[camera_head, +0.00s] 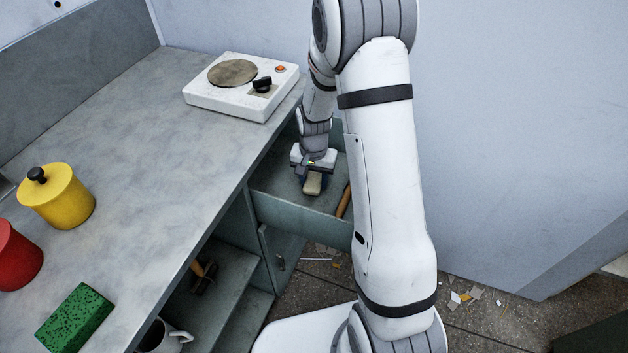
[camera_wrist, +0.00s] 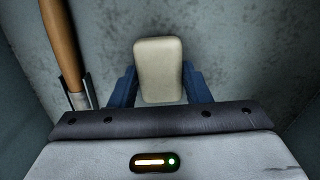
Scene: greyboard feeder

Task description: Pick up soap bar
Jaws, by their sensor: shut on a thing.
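The soap bar (camera_wrist: 159,70) is a cream block with rounded corners. In the wrist view it sits between the two blue fingers of my gripper (camera_wrist: 159,88), one on each side of it. My gripper is shut on it. In the head view the soap bar (camera_head: 312,184) shows below my gripper (camera_head: 314,178), inside the open drawer (camera_head: 300,213). I cannot tell whether the soap bar touches the drawer floor.
A wooden-handled tool (camera_wrist: 62,45) lies in the drawer beside my gripper. The drawer walls stand close around. On the counter (camera_head: 150,130) are a hot plate (camera_head: 215,98), a yellow pot (camera_head: 62,200), a red pot (camera_head: 15,258) and a green sponge (camera_head: 75,320).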

